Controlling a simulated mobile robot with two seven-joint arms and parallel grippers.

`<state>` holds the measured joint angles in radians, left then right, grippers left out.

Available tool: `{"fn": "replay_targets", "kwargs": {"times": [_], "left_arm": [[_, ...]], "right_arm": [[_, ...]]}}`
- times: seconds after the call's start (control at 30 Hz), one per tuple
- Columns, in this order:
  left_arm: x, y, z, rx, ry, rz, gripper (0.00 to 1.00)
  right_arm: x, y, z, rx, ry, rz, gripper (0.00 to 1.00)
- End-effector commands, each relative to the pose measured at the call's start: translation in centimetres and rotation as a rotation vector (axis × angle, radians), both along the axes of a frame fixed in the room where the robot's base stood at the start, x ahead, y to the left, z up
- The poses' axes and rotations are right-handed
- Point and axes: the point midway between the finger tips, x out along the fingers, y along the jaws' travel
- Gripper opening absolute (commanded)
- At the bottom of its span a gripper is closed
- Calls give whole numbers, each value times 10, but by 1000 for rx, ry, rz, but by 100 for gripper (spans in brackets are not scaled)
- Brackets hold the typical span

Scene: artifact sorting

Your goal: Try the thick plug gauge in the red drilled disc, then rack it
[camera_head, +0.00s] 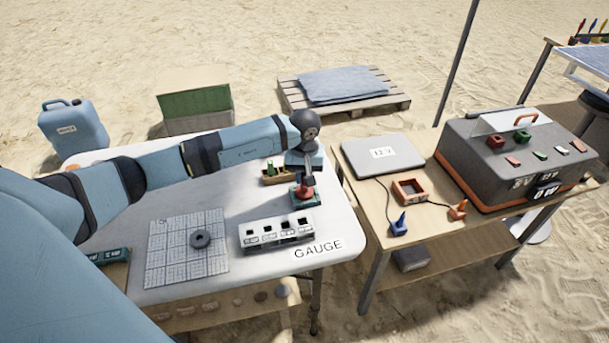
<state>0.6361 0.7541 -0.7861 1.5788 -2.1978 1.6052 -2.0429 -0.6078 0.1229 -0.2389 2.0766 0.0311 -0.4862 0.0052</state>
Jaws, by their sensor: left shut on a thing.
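My left gripper (308,182) points down over the red drilled disc (303,193), which sits on a teal block (305,201) on the white table. The gripper is shut on what appears to be the thick plug gauge, mostly hidden by the fingers. I cannot tell how far it sits in the disc's hole. A small wooden rack (271,181) stands just behind and left, partly covered by my arm, with a green-topped gauge (270,166) upright in it. My right gripper is not in view.
A grey block with square holes (277,233) stands near the front edge of the white table (240,282). A dark ring (200,239) lies on a gridded sheet (165,262). The wooden table (400,270) at right holds a laptop-like panel (384,154) and a grey case (505,150).

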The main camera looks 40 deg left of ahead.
Motion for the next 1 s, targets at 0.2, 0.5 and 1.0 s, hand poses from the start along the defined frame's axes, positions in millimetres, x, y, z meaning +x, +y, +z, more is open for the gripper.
{"fn": "replay_targets", "kwargs": {"times": [0.2,0.5,1.0], "left_arm": [[0,0,0,0,0,0,0],[0,0,2,0,0,0,0],[0,0,30,1,-1,-1,0]], "right_arm": [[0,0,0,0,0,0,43],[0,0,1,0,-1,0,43],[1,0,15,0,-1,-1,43]]}}
